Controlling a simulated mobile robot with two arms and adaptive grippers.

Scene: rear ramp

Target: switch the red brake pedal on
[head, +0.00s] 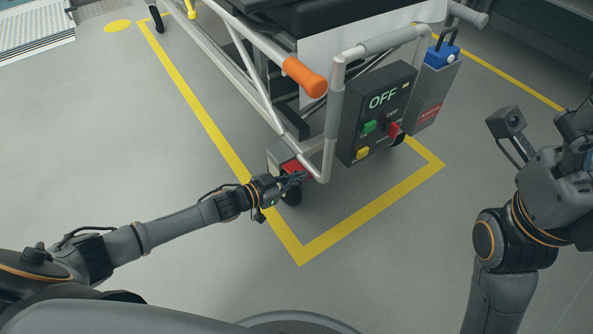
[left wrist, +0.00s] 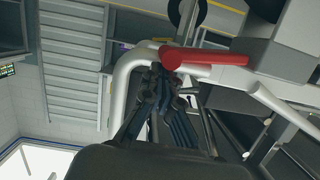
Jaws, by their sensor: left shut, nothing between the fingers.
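The red brake pedal (head: 293,167) sits low at the near corner of the wheeled stretcher, beside a wheel. In the left wrist view it is a red bar (left wrist: 208,59) with a rounded left end. My left gripper (head: 301,177) is shut and empty, with its tips right at the pedal. In the left wrist view the fingertips (left wrist: 169,72) are just below the pedal's rounded end; I cannot tell whether they touch. The gripper hides part of the pedal in the head view. My right arm is at the right edge, its gripper partly cut off.
A control box (head: 376,113) reading OFF, with green, red and yellow buttons, hangs on the stretcher's end. A white tube frame (head: 330,130) curves down close beside my left gripper. An orange handle (head: 305,77) juts out above. Yellow lines (head: 345,238) mark the floor; nearer floor is clear.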

